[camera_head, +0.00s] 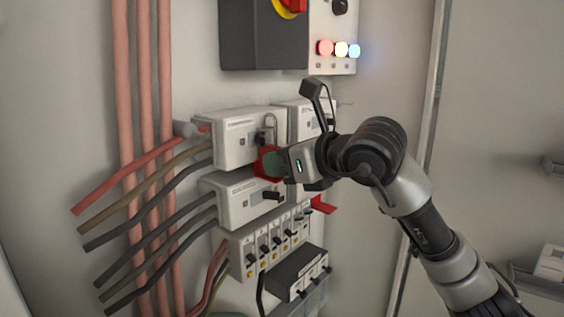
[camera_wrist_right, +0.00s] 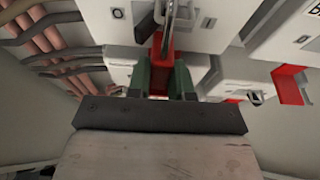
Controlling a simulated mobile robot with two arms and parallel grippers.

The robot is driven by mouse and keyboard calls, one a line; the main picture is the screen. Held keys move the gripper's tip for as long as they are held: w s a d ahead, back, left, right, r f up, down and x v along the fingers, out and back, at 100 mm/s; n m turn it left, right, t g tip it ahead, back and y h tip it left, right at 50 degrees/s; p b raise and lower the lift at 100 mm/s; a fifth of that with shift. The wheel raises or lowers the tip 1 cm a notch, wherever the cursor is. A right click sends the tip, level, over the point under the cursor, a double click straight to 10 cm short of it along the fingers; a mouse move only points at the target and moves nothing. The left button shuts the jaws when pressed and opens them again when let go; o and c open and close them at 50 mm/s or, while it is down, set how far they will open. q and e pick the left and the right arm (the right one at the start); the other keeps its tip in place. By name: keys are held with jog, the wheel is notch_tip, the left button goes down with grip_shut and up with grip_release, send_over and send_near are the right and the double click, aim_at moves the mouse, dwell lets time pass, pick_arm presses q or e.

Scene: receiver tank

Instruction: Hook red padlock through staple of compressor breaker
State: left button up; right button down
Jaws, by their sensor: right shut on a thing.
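My right gripper (camera_head: 270,164) is shut on the red padlock (camera_head: 261,157), in front of the lower right part of the upper left breaker (camera_head: 236,140). In the right wrist view the padlock's red body (camera_wrist_right: 159,70) is between the green fingers of the right gripper (camera_wrist_right: 161,80). Its grey shackle (camera_head: 271,121) points up beside the breaker's dark switch lever (camera_head: 261,137). The frames do not show clearly whether the shackle passes through a staple. The breaker labels are too small to read, so I cannot tell which is the compressor breaker. My left gripper is not in view.
A second breaker (camera_head: 240,203) sits just below, and others are partly hidden behind my gripper. A red piece (camera_head: 323,205) sticks out at lower right. Small breakers (camera_head: 262,240) line up underneath. Cables (camera_head: 150,180) and red pipes (camera_head: 143,80) run on the left.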

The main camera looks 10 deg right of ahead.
jog(key=shift+d, duration=0.15)
jog(key=c, duration=0.9)
grip_release()
jog(key=shift+d, duration=0.1)
